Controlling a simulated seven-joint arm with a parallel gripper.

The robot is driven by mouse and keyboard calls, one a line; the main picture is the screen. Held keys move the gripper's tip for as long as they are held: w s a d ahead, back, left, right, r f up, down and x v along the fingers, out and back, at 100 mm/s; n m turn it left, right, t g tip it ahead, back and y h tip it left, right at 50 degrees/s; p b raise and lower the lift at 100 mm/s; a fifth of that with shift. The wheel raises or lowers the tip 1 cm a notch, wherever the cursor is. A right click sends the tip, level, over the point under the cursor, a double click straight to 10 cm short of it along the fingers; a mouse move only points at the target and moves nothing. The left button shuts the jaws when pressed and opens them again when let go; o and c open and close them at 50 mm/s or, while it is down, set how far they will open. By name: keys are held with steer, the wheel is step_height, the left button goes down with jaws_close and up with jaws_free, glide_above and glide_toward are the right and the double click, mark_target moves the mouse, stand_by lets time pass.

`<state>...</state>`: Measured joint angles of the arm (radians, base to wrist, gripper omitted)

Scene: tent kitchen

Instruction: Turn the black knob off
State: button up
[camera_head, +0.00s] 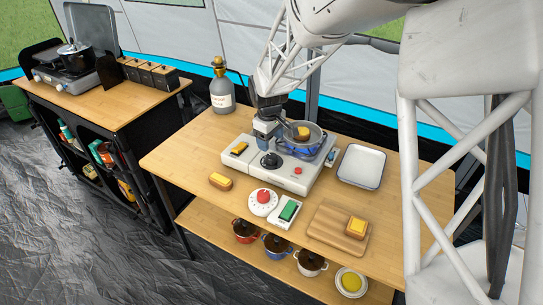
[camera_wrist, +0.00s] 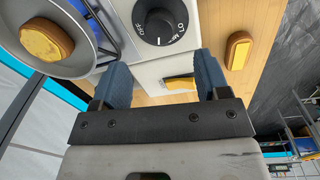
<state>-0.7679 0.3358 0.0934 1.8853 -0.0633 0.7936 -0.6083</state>
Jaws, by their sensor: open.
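The black knob (camera_head: 271,160) is on the front part of the white stove (camera_head: 295,178) on the near table. My gripper (camera_head: 266,138) is just above and behind the knob in the head view. In the wrist view, the blue fingers of my gripper (camera_wrist: 162,64) are apart with nothing held, and the knob lies beyond their tips, apparently untouched.
A pan (camera_head: 307,132) with yellow-topped food sits on the burner beside my gripper; it also shows in the wrist view (camera_wrist: 88,58). A grey bottle (camera_head: 221,92) stands behind. A white tray (camera_head: 361,167), cutting board (camera_head: 325,228) and red-topped timer (camera_head: 263,203) are around the stove.

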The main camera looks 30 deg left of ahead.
mark_target(271, 156)
steer(key=shift+f, duration=0.1)
steer(key=shift+w+f, duration=0.15)
steer(key=shift+f, duration=1.75)
steer(key=shift+w+f, duration=0.1)
steer(key=shift+f, duration=1.75)
steer(key=c, duration=0.9)
steer(key=shift+m, duration=0.4)
steer(key=m, duration=1.3)
steer(key=shift+h, duration=0.3)
